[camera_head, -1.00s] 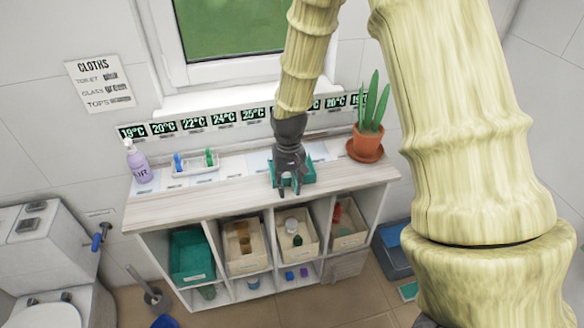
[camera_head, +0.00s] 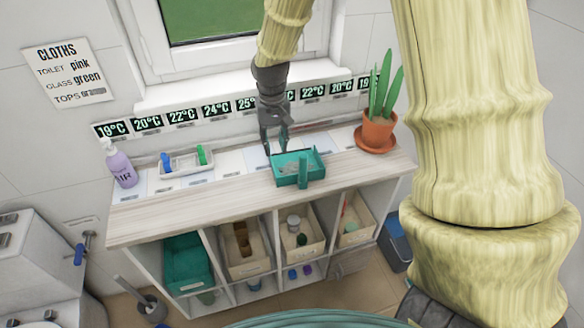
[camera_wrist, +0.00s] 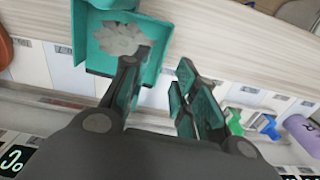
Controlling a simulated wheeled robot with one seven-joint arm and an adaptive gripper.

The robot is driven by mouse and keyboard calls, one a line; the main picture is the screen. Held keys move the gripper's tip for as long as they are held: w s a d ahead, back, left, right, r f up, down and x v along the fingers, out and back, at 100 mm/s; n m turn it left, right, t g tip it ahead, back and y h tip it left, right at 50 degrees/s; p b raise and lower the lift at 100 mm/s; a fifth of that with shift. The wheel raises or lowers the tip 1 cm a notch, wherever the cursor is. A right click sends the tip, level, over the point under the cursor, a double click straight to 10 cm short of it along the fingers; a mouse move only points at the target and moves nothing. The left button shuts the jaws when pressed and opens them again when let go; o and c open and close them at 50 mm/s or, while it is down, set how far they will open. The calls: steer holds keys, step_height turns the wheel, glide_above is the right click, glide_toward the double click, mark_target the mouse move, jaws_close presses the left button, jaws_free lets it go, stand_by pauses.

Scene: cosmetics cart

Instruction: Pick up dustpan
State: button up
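The teal dustpan (camera_head: 283,178) sits on the wooden top of the white shelf unit, below the window. A short block, apparently its handle, shows at its front. In the wrist view the dustpan (camera_wrist: 92,58) is at the upper left, with a grey flat clump in it. My gripper (camera_head: 276,148) is at the dustpan's back left side, fingers pointing down. In the wrist view my gripper (camera_wrist: 157,88) is open and empty-looking. One finger overlaps the dustpan's corner and the other is outside its side wall. I cannot tell whether either touches it.
A potted plant (camera_head: 377,132) stands right of the dustpan. The wall with temperature labels is close behind. The wooden top (camera_head: 225,207) is clear in front.

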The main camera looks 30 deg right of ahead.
mark_target(274, 172)
step_height(274, 172, down, 5)
steer(key=shift+f+p, duration=0.15)
steer(key=shift+p, duration=0.55)
steer(key=shift+s+a+f, duration=0.1)
steer(key=shift+s+f, duration=0.1)
steer(key=shift+f, duration=0.1)
steer(key=shift+s+a+f+p, duration=0.1)
steer(key=shift+a+f+p, duration=0.1)
steer(key=shift+f+p, duration=0.4)
steer(key=shift+s+a+f+p, duration=0.15)
steer(key=shift+f+p, duration=0.2)
steer(key=shift+f, duration=0.3)
steer(key=shift+w+f, duration=0.1)
steer(key=shift+f, duration=1.1)
jaws_close()
